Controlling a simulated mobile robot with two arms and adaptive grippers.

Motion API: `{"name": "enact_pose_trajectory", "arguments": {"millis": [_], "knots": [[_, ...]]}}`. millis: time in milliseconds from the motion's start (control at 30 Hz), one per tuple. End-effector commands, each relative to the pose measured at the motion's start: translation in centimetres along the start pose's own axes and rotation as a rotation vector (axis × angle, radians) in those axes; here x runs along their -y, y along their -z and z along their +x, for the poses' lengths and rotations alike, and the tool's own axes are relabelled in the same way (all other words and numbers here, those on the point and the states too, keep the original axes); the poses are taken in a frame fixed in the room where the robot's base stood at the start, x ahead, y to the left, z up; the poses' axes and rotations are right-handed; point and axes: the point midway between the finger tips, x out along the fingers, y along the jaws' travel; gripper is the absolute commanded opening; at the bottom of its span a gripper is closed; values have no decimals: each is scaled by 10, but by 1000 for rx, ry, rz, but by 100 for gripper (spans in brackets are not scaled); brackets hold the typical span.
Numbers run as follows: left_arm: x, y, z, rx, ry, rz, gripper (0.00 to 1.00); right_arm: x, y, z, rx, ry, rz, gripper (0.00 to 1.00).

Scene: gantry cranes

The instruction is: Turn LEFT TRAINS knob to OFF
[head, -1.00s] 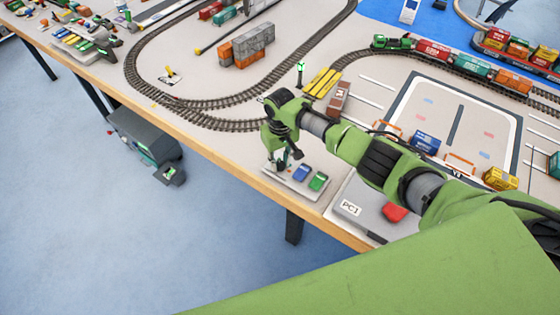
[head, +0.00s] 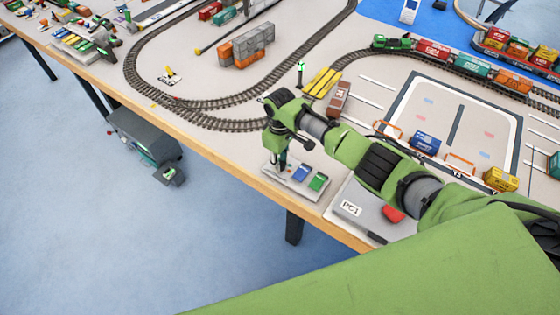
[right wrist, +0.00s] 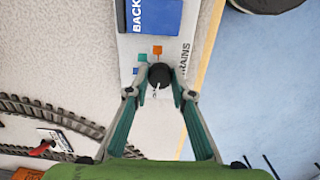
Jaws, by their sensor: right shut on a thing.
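The LEFT TRAINS control panel (head: 304,188) is a pale plate near the table's front edge, with a blue button and a green button. In the right wrist view the panel (right wrist: 150,48) shows the letters "RAINS" and a blue button marked "BACK" (right wrist: 153,14). The round black knob (right wrist: 159,75) has a white pointer mark and small coloured squares beside it. My right gripper (right wrist: 157,88) is shut on the knob, with one finger on each side. In the head view the right gripper (head: 281,161) is over the panel's left end, and the knob is hidden there. My left gripper is not in view.
A grey PCI box (head: 350,208) with a red button (head: 393,214) is right of the panel. Curved train track (head: 215,124) and orange and grey containers (head: 247,46) lie behind. The table's wooden edge (head: 245,164) is close in front.

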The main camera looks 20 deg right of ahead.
Motion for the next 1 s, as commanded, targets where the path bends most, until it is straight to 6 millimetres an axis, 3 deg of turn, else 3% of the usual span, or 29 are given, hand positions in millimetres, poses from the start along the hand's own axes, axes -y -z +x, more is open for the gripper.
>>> {"name": "enact_pose_trajectory", "arguments": {"millis": [300,333,367,400,767,1000], "knots": [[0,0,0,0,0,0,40,0,1,-1,-3,-1,-1,1],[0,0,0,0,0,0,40,0,1,-1,-3,-1,-1,30],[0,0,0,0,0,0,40,0,1,-1,-3,-1,-1,38],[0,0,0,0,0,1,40,0,1,-1,-3,-1,-1,39],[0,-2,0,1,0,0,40,0,1,-3,-3,-1,0,39],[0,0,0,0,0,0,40,-1,2,-40,-6,-2,-1,39]]}}
